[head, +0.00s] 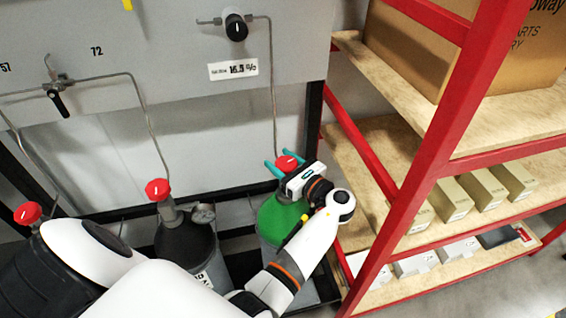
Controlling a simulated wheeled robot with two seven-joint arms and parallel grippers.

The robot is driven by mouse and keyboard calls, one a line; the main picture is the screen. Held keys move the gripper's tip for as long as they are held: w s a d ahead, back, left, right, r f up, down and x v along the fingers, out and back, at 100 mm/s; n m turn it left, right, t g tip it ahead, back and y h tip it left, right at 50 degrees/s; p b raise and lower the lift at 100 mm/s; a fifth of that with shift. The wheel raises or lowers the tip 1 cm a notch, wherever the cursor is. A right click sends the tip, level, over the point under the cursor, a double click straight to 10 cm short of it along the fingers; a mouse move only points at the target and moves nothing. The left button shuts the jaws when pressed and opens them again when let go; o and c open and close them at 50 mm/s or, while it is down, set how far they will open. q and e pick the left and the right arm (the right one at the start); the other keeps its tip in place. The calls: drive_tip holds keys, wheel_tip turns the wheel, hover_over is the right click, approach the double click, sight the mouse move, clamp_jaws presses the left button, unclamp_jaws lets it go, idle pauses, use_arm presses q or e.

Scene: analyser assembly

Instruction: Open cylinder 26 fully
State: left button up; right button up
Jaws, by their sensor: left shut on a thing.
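A green-topped gas cylinder (281,219) stands at the lower middle with a red valve knob (287,163) on top. Its number is not readable from here. My left gripper (284,160) is at that knob, with its teal fingers on either side of it, shut on the knob. My left arm reaches in from the lower left across the front of the cylinders. A dark cylinder (185,245) with a red knob (157,189) stands to the left. My right gripper does not show.
Another red knob (28,213) is at the far left. A grey panel (180,45) with pipes, a black knob (236,27) and a black lever (59,103) is behind. A red-framed shelf (440,150) with boxes stands close on the right of my arm.

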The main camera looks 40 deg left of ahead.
use_arm(q)
drive_tip(key=shift+r+n+g, duration=0.15)
drive_tip(key=shift+n+g, duration=0.35)
drive_tip(key=shift+g, duration=0.3)
drive_tip(key=o, duration=0.9)
drive_tip(key=shift+o, duration=0.3)
